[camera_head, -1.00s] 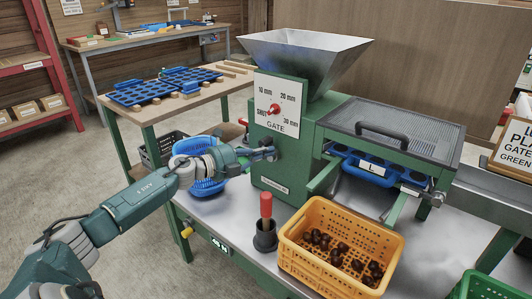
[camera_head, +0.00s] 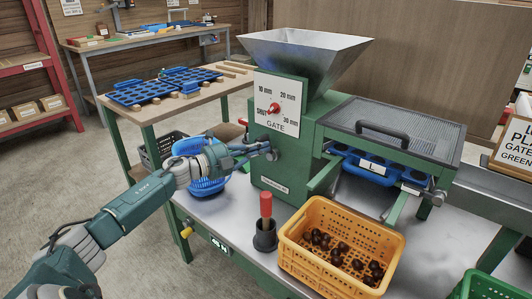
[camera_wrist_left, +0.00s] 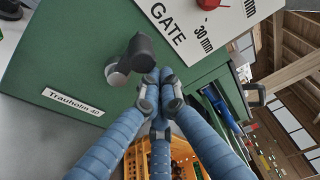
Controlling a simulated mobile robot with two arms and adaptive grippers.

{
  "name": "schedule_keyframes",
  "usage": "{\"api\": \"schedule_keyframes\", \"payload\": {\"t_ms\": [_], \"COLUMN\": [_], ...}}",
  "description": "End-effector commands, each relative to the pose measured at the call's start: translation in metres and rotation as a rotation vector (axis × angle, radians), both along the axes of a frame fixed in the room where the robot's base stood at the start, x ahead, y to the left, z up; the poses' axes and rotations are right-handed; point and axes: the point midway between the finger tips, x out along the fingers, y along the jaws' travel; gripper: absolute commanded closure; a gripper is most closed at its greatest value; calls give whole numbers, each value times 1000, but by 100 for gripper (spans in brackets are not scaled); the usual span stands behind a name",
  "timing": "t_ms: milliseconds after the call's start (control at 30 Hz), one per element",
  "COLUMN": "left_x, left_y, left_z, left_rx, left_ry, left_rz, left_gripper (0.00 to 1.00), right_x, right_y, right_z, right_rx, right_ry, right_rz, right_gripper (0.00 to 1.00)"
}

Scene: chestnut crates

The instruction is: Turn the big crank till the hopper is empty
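The grey hopper (camera_head: 305,60) stands on the green machine (camera_head: 285,165). Its far inner wall shows bare metal; its bottom is hidden. The crank's grey hub (camera_head: 271,153) is on the machine's left side; a dark stub of the crank (camera_wrist_left: 140,52) shows in the left wrist view. Its grip is not clearly visible. My left gripper (camera_head: 246,150) is at the crank. In the left wrist view its blue fingers (camera_wrist_left: 158,95) converge with tips together beside the stub; I see nothing clearly held between them. My right gripper is out of view.
The gate dial's red knob (camera_head: 274,110) is near SHUT. An orange crate (camera_head: 340,225) holds several chestnuts. A red-handled tool (camera_head: 265,205) stands in a dark holder in front. A blue basket (camera_head: 205,187) is behind my left wrist. A blue tray labelled L (camera_head: 372,168) sits under the grate.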

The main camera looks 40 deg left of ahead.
Motion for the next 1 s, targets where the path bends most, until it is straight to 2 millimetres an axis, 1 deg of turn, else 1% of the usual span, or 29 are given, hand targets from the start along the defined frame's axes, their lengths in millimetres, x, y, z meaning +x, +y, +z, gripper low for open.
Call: {"api": "schedule_keyframes", "payload": {"t_ms": [33,100,167,567,800,1000], "left_x": [1,2,2,4,4,5], "left_y": [6,10,14,40,51,56], "left_z": [1,1,1,-6,-13,-19], "left_rx": [-42,-106,-164,-543,-739,-858], "left_ry": [0,5,11,40,56,67], "left_rz": [8,8,7,7,6,5], "left_gripper": [100,100,100,100,100,100], "right_x": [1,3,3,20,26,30], "right_y": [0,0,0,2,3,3], "right_z": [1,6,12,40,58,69], "right_rx": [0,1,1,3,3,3], "right_ry": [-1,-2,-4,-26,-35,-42], "right_rz": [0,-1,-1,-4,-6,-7], "right_gripper": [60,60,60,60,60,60]}}
